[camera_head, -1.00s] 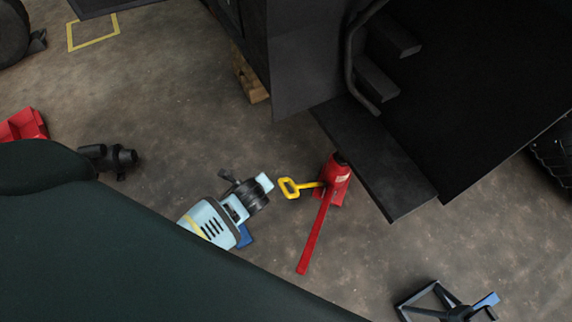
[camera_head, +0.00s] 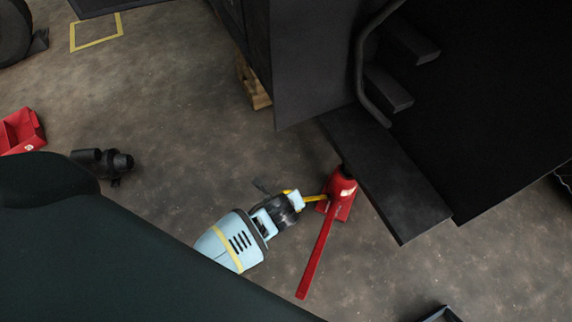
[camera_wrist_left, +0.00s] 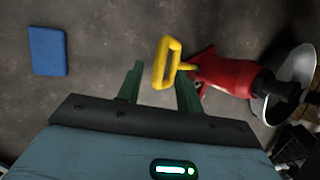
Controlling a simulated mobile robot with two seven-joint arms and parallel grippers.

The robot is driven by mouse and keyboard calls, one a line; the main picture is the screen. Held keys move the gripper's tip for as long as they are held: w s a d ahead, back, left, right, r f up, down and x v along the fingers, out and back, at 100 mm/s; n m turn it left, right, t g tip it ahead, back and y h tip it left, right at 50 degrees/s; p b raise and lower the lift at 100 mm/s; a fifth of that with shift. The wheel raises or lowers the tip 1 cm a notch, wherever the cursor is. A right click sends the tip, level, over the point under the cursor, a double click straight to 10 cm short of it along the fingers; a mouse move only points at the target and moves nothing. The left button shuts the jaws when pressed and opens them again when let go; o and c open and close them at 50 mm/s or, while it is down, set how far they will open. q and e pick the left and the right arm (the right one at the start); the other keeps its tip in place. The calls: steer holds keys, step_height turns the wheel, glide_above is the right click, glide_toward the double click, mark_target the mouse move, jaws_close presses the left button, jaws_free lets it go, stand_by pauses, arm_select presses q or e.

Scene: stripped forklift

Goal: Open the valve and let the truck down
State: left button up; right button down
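A red jack (camera_head: 341,192) stands on the floor at the edge of the truck's dark step plate (camera_head: 385,180). Its long red handle (camera_head: 316,255) slopes toward the bottom. A yellow valve handle (camera_head: 314,198) sticks out from the jack's left side, partly hidden by my left gripper (camera_head: 298,198). In the left wrist view the yellow loop (camera_wrist_left: 167,62) lies at the opening between the two green fingertips of my left gripper (camera_wrist_left: 158,78). The fingers are apart and look clear of the loop. The jack body (camera_wrist_left: 225,75) is to the right. My right gripper is not in view.
The truck's dark body (camera_head: 480,120) fills the upper right, with wooden blocks (camera_head: 254,85) under its left side. A blue flat thing (camera_wrist_left: 47,51) lies on the floor. A red bin (camera_head: 22,131) is at the far left. Open floor lies left of the jack.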

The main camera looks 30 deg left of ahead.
arm_select(q)
steer(key=shift+b+x, duration=0.45)
steer(key=shift+x, duration=0.5)
jaws_close()
